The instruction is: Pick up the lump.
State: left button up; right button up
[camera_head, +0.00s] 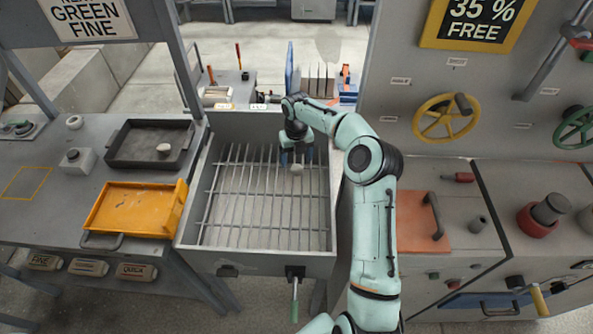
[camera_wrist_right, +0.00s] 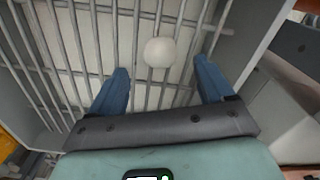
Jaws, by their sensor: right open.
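A pale, rounded lump (camera_head: 297,169) rests on the metal bar grate (camera_head: 250,205) of the grey bin, toward its back right. In the right wrist view the lump (camera_wrist_right: 159,52) lies on the bars, ahead of the blue fingertips and roughly centred between them. My right gripper (camera_head: 296,157) is open and empty above the grate, with its fingers pointing down close to the lump. It also shows in the right wrist view (camera_wrist_right: 165,80), with its fingers spread apart. I cannot tell the exact height gap. My left gripper is not in view.
The bin's walls (camera_head: 322,240) rise around the grate. Left of it are an orange tray (camera_head: 130,212) and a dark tray (camera_head: 128,160) holding another pale lump (camera_head: 164,148). A panel with a yellow handwheel (camera_head: 445,117) stands to the right. Most of the grate is clear.

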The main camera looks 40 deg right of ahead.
aim_at(297, 167)
notch_tip(297, 167, down, 4)
jog(key=shift+f, duration=0.25)
jog(key=shift+r, duration=0.1)
jog(key=c, duration=1.2)
